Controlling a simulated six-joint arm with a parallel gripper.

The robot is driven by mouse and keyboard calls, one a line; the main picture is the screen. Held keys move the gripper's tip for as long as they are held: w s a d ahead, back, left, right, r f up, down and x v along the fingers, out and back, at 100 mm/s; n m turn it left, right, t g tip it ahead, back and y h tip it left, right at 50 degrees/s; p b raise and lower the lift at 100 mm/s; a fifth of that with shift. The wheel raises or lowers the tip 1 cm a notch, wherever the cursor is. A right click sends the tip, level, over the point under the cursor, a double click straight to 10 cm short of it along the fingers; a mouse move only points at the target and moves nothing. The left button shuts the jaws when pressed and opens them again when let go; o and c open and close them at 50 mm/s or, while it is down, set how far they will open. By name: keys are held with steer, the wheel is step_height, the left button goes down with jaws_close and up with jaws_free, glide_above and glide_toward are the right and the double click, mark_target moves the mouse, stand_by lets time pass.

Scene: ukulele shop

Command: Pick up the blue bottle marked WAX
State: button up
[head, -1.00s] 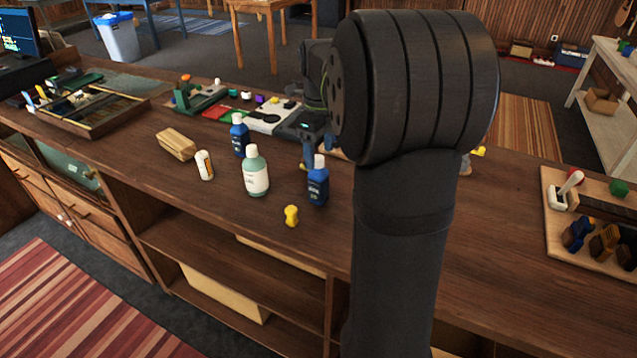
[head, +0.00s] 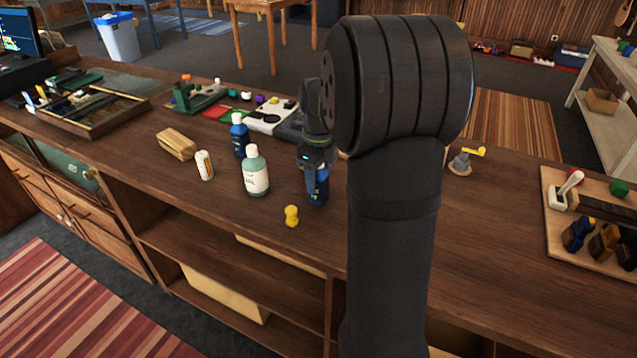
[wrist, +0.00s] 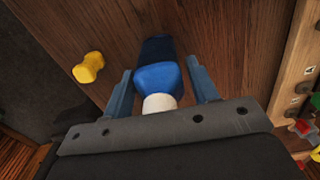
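A blue bottle (head: 317,190) stands upright on the wooden counter, partly hidden by my gripper (head: 316,160). In the wrist view, this blue bottle (wrist: 158,78) with its white cap lies between the two fingers of my gripper (wrist: 159,66). The fingers are open, with a narrow gap on each side of the bottle. A second blue bottle (head: 239,136) with a white cap stands farther back to the left. I cannot read a WAX mark on either bottle.
A green-white bottle (head: 256,175) stands left of my gripper. A yellow peanut-shaped piece (head: 291,216) lies close in front; it also shows in the wrist view (wrist: 89,67). A small white bottle (head: 204,166) and a wooden block (head: 176,145) are farther left.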

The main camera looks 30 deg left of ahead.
steer(key=c, duration=0.8)
